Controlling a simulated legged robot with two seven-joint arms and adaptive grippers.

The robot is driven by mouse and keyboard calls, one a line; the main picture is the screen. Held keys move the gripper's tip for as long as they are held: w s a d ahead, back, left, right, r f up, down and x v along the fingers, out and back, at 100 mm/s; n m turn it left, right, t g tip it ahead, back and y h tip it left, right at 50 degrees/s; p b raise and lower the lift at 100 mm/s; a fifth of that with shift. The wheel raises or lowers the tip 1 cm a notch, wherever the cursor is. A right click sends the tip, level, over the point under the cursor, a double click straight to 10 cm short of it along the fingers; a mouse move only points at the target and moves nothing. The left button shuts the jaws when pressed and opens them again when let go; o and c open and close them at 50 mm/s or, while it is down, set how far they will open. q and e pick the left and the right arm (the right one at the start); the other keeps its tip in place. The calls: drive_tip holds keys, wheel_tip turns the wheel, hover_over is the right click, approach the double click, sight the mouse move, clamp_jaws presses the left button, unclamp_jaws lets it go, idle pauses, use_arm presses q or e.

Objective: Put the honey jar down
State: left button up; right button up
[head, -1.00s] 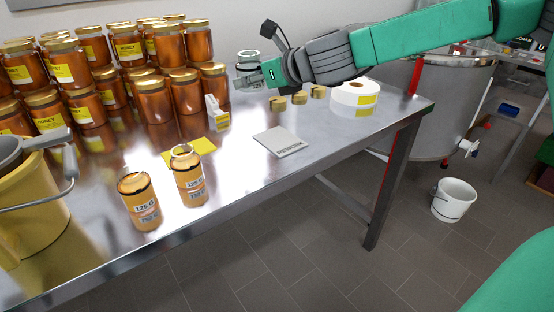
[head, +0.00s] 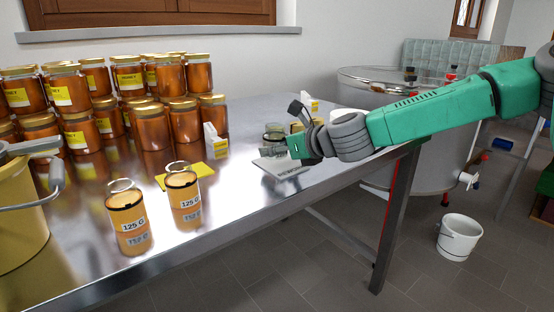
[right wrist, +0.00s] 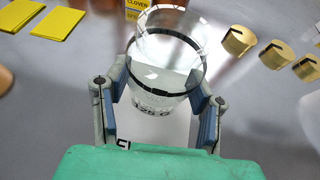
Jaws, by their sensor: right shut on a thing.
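My right gripper (head: 283,146) is shut on a clear glass honey jar (head: 273,132) near the far edge of the white REWORK card (head: 284,168). In the right wrist view, the jar (right wrist: 168,50) sits between the two fingers (right wrist: 158,110). It has a dark band and a "125 G" marking and looks empty. The white card shows through and below it. I cannot tell whether the jar's base touches the card. My left gripper is not in view.
Two 125 G jars (head: 127,218) (head: 183,190) stand on the steel table (head: 240,205) at the left front. Full honey jars (head: 150,130) are stacked behind. A yellow label sheet (head: 207,175) lies nearby.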

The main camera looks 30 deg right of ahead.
drive_tip(key=shift+w+f, duration=0.1)
drive_tip(key=shift+f, duration=0.7)
drive_tip(key=shift+d, duration=0.1)
drive_tip(key=o, duration=1.3)
drive_tip(key=shift+d, duration=0.1)
drive_tip(key=shift+o, duration=0.2)
